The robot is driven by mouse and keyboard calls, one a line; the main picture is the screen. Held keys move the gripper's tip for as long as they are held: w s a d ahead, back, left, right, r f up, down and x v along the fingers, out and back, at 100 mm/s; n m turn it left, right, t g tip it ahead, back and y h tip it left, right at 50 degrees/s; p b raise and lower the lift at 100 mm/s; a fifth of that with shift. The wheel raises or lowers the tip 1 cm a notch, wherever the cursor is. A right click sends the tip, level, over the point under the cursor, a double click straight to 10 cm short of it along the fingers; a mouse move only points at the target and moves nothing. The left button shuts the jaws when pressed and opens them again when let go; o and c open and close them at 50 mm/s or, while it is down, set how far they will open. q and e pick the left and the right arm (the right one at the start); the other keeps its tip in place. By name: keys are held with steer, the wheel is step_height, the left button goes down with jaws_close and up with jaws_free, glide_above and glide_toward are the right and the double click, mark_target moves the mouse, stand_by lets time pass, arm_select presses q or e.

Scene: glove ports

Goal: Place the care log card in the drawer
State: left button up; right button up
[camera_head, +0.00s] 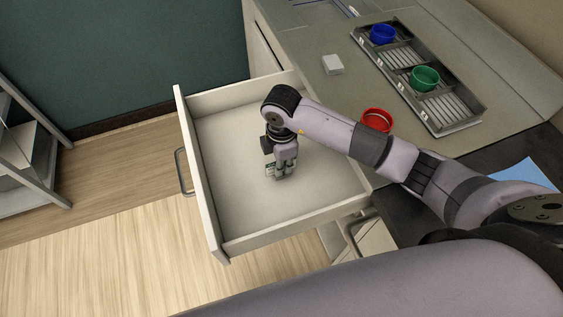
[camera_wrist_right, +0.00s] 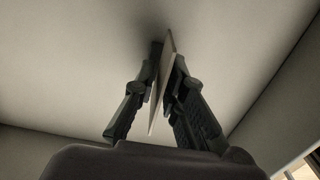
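The drawer (camera_head: 224,221) is pulled open, with a pale, bare floor and a handle on its front. My right gripper (camera_head: 281,176) points down inside the drawer, near its middle. It is shut on the care log card (camera_head: 270,170), a thin, pale card of which only a small part shows beside the fingers. In the right wrist view the card (camera_wrist_right: 161,85) stands edge-on between the two fingers of my right gripper (camera_wrist_right: 165,62), close to the drawer floor. I cannot tell whether the card touches the floor. My left gripper is not in view.
The counter holds a white block (camera_head: 333,64), a red ring-shaped cup (camera_head: 377,120) and a dark tray (camera_head: 440,131) with a blue cup (camera_head: 382,34) and a green cup (camera_head: 425,78). A shelf rack (camera_head: 40,190) stands at the left. The drawer floor around the gripper is clear.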

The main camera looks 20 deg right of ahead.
steer(key=shift+o, duration=1.2)
step_height(320, 180, up, 12)
steer(key=shift+r, duration=0.2)
